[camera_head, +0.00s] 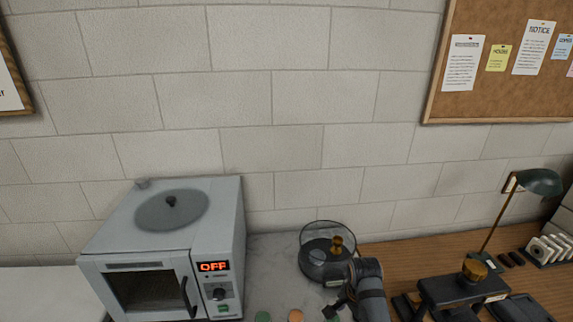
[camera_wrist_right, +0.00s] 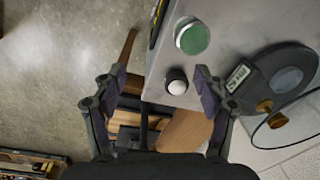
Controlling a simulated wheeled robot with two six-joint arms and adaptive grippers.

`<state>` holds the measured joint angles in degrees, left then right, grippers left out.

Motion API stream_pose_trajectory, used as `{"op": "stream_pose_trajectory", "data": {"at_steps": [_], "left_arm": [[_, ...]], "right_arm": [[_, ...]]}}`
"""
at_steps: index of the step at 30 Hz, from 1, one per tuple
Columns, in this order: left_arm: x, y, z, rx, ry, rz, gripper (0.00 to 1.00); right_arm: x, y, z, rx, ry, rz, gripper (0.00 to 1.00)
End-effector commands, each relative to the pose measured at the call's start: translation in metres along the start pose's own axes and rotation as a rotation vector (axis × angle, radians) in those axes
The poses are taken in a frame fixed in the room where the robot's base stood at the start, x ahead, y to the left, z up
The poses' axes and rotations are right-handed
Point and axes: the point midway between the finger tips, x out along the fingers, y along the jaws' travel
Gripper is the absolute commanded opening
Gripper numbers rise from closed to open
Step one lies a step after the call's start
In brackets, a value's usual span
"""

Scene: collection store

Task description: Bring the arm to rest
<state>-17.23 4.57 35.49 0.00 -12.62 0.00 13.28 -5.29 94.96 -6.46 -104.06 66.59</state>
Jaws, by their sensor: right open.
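My right arm (camera_head: 368,290) comes in at the bottom of the head view, in front of a dark round device with a clear lid. In the right wrist view my right gripper (camera_wrist_right: 159,80) is open, its two fingers wide apart with nothing held between them. A white-topped round knob (camera_wrist_right: 177,81) at the edge of a grey surface shows between the fingers, apart from both as far as I can tell. My left gripper is not in view.
A grey oven reading OFF (camera_head: 170,245) stands at left. The dark round device (camera_head: 320,262) is beside my arm. Green (camera_head: 263,316) and orange (camera_head: 296,315) discs lie in front. A black stand (camera_head: 460,290) and green lamp (camera_head: 540,182) are on the wooden bench at right.

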Motion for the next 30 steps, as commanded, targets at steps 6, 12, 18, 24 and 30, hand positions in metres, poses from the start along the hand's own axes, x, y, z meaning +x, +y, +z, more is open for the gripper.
{"op": "stream_pose_trajectory", "data": {"at_steps": [6,12,18,24,30], "left_arm": [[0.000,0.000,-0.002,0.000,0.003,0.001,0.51],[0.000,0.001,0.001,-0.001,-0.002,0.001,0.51],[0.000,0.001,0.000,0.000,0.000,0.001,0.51],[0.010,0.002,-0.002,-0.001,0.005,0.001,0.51],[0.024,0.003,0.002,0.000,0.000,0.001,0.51]], "right_arm": [[0.008,0.095,-0.003,-0.507,0.105,-0.056,0.72],[-0.009,0.141,0.006,-0.842,0.176,-0.073,0.72],[-0.033,0.175,0.019,-1.131,0.235,-0.082,0.72],[-0.004,0.183,0.022,-1.253,0.249,-0.077,0.72],[0.065,0.182,0.017,-1.245,0.228,-0.064,0.72]]}}
